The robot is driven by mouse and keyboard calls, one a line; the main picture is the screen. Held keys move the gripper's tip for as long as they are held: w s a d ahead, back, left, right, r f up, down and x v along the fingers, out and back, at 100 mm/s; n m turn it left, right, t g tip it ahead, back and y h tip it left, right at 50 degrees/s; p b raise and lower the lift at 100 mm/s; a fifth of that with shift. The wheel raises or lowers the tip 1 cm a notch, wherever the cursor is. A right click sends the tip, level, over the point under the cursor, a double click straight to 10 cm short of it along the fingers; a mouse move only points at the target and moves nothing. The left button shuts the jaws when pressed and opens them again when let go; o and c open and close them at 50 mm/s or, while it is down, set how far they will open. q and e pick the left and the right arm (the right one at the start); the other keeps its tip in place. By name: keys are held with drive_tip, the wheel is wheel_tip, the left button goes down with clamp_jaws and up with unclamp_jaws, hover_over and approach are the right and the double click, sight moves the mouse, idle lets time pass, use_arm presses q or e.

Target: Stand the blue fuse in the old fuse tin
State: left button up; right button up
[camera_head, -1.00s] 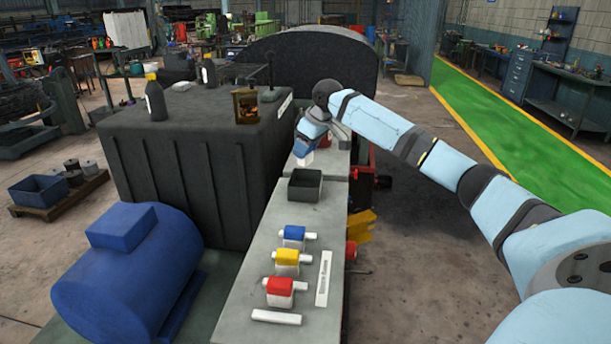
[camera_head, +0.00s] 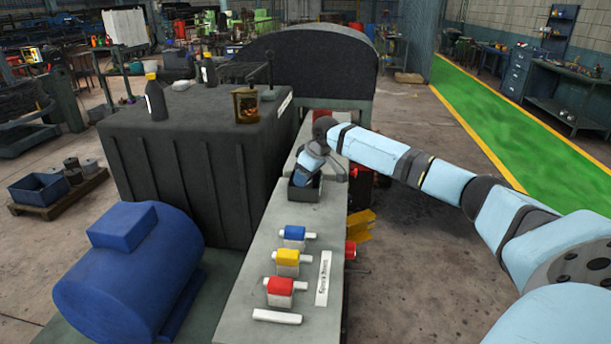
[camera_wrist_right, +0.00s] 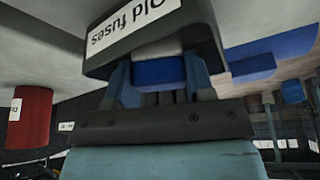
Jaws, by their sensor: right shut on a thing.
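The old fuse tin (camera_head: 305,194) is a dark, open-topped box on the grey bench in the head view. In the right wrist view the tin (camera_wrist_right: 98,62) carries a white label with upside-down lettering. My right gripper (camera_wrist_right: 160,82) is shut on the blue fuse (camera_wrist_right: 158,73), which has a white end. That white end sits within the tin's rim; whether it touches the floor is hidden. In the head view my right gripper (camera_head: 304,178) is down at the tin's opening, and the fuse is hidden there. My left gripper is not in view.
Blue, yellow and red blocks with white parts (camera_head: 287,257) stand in a row nearer on the bench (camera_head: 245,300), beside a white bar (camera_head: 276,316). A large dark tank (camera_head: 190,150) rises left of the bench. A red cylinder (camera_wrist_right: 30,117) shows in the wrist view.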

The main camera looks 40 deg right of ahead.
drive_tip(key=o, duration=0.6)
drive_tip(key=shift+f, duration=0.1)
drive_tip(key=shift+o, duration=0.2)
drive_tip(key=b+v, duration=0.1)
drive_tip(key=v, duration=1.1)
drive_tip(key=shift+s, duration=0.1)
